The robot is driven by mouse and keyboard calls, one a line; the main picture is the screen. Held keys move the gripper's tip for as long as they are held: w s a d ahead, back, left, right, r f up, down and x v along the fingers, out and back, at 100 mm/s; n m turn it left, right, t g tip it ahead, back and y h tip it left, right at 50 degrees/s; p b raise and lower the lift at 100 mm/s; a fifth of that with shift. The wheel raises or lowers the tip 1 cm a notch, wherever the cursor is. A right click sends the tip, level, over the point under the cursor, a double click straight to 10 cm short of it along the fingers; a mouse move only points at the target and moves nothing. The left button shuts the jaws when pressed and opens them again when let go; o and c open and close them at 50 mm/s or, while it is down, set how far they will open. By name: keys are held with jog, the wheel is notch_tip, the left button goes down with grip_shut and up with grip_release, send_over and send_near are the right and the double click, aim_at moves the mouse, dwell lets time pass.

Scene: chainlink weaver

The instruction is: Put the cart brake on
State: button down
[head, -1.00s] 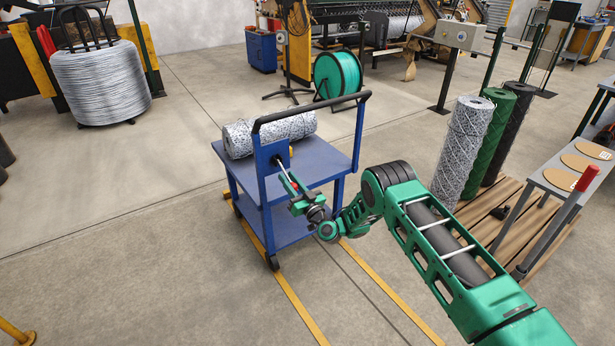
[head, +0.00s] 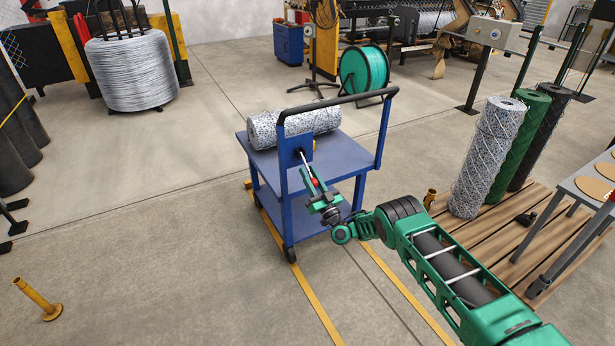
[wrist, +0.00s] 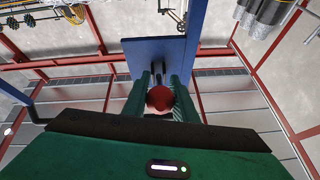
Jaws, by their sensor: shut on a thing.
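The blue cart (head: 345,155) has two decks and a black-topped push handle, and stands between yellow floor lines. A brake lever (head: 303,158) sticks out from a blue plate (head: 297,150) on the near handle post. Its red knob (head: 315,182) shows between my fingers. My gripper (head: 316,187) is shut on the knob. In the wrist view the red knob (wrist: 160,98) sits between the two green fingers, with the blue plate (wrist: 155,55) beyond. The fingers hide part of the lever.
A wire mesh roll (head: 290,125) lies on the cart's top deck. Upright rolls (head: 487,160) stand on a wooden pallet (head: 480,235) at right.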

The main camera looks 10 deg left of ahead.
jog(key=shift+d+f, duration=0.15)
jog(key=shift+f, duration=0.3)
jog(key=c, duration=1.5)
grip_release()
jog(key=shift+w+f, duration=0.1)
jog(key=shift+f, duration=0.05)
jog(key=shift+c, duration=0.2)
jog(key=shift+r, duration=0.25)
jog(key=v, duration=1)
jog(key=shift+s+d+f, duration=0.15)
jog(key=shift+s+f, duration=0.05)
jog(key=shift+s, duration=0.1)
